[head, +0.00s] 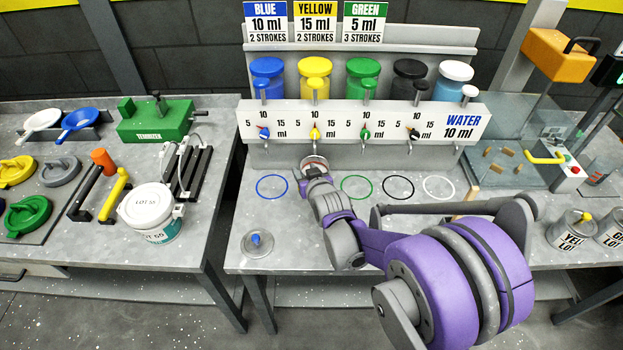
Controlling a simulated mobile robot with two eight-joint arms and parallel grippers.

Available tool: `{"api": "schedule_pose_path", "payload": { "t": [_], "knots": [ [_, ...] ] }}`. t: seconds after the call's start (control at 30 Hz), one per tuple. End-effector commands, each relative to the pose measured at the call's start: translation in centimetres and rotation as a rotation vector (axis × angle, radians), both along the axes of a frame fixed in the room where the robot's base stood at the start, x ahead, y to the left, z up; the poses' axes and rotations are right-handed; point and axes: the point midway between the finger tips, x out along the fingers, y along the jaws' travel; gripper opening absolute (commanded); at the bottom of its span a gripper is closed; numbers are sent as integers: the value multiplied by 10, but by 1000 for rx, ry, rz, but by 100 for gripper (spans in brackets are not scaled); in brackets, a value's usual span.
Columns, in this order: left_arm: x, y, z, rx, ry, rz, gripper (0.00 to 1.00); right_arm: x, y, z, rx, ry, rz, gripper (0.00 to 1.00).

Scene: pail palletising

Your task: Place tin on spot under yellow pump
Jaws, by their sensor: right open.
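A small round tin (313,161) with a pale rim shows just below that nozzle, at the foot of the panel. My right gripper (314,174) is open and close at the near side of the tin. Its fingers and wrist hide the tin's lower part and the spot beneath, so I cannot tell whether they touch. My left gripper is out of view.
Blue (272,187), green (358,187), black (398,187) and white rings mark the bench beside my right arm. A grey lid with a blue knob (256,243) lies at the front left. A white pail (150,212) stands on the left bench. Labelled tins (571,231) stand at far right.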

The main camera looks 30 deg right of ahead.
Motion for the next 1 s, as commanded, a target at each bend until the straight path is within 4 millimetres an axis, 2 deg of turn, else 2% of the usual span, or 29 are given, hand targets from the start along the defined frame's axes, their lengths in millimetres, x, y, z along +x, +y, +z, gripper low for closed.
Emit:
{"api": "schedule_pose_path", "payload": {
  "t": [0.4, 0.73, 0.87, 1.0],
  "knots": [
    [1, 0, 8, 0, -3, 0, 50, -72, 18, 33, 0, 0, 0, 51],
    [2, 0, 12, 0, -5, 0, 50, -98, 28, 41, 5, 17, 6, 51],
    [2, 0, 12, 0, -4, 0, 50, -122, 54, 33, 32, 131, 51, 51],
    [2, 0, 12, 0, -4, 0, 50, -176, 96, 15, 66, 347, 126, 51]
  ]
}}
